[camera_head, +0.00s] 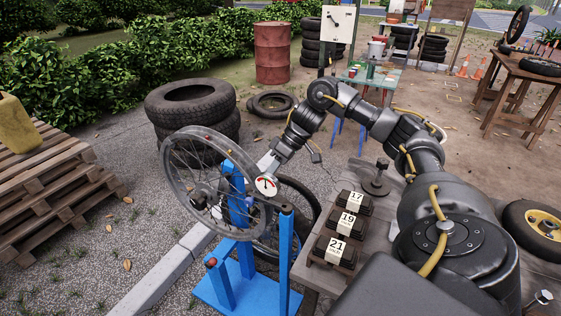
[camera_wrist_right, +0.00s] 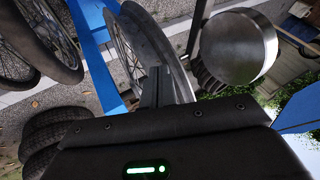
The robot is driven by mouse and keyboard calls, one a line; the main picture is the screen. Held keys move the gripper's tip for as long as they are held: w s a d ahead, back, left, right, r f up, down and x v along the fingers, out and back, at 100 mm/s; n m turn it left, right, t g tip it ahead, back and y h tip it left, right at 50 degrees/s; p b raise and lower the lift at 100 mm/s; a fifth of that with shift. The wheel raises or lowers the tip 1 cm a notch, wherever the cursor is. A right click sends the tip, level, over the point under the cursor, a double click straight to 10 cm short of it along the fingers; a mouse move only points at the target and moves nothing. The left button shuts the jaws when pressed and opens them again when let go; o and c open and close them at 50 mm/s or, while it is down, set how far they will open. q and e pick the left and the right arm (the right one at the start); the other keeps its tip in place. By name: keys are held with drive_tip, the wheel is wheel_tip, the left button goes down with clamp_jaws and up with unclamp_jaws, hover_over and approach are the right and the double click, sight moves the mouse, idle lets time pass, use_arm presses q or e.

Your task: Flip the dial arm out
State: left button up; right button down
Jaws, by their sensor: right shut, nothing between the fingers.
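The dial (camera_head: 266,185), with a round white face and a red mark, stands beside the wheel rim on the blue stand. The spoked wheel (camera_head: 176,180) is mounted upright in the blue stand (camera_head: 246,290). My right gripper (camera_head: 268,162) is right behind and above the dial. In the right wrist view the shut fingers (camera_wrist_right: 158,80) point at the wheel rim (camera_wrist_right: 125,45), with a round metal body (camera_wrist_right: 238,48), probably the dial's back, close beside them. Contact with the dial cannot be told. The arm carrying the dial is mostly hidden. My left gripper is out of view.
A bench (camera_head: 318,273) right of the stand holds boxes labelled 17, 19 and 21 (camera_head: 338,252). Stacked tyres (camera_head: 190,105) stand behind the wheel. Pallets (camera_head: 45,185) are at the left. A concrete kerb (camera_head: 160,280) runs left of the stand.

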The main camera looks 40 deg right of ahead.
sight(263, 181)
drive_tip(key=a, duration=0.2)
drive_tip(key=s+a+p, duration=0.1)
drive_tip(key=a, duration=0.1)
drive_tip(key=shift+s+f, duration=0.1)
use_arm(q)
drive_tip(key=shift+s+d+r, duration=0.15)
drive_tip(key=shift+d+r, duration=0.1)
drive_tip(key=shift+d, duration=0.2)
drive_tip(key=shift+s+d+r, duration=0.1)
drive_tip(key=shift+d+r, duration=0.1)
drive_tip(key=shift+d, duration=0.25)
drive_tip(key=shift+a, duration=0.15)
use_arm(e)
drive_tip(key=shift+s, duration=0.1)
